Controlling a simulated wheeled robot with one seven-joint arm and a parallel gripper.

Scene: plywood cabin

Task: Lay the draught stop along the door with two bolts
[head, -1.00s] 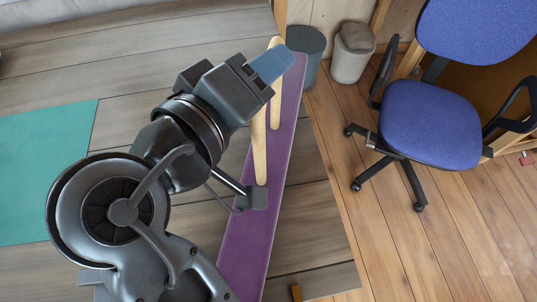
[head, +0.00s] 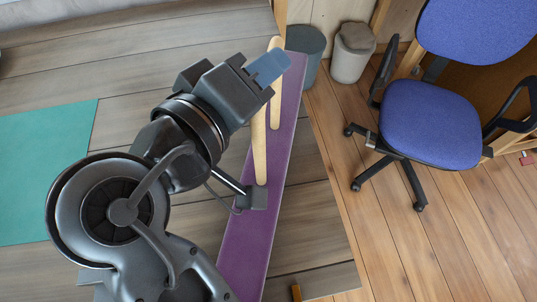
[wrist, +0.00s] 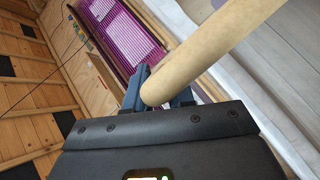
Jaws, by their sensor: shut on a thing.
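My gripper (head: 270,67) has blue fingers and reaches over the upper end of a purple strip (head: 247,245). In the wrist view the fingers are close around the near end of a thick tan rod (wrist: 205,50), which slants to the upper right. In the head view a tan rod (head: 276,110) passes behind the gripper. A second tan length (head: 259,155) shows beside my wrist, lower down. I cannot tell whether these are parts of one thing or which is the draught stop. No door with two bolts can be made out for certain.
The purple strip lies along the right side of the grey plank surface (head: 310,230). A teal mat (head: 45,175) lies at the left. Two bins (head: 352,55) (head: 306,50) and a blue office chair (head: 430,125) stand on the wooden floor at the right.

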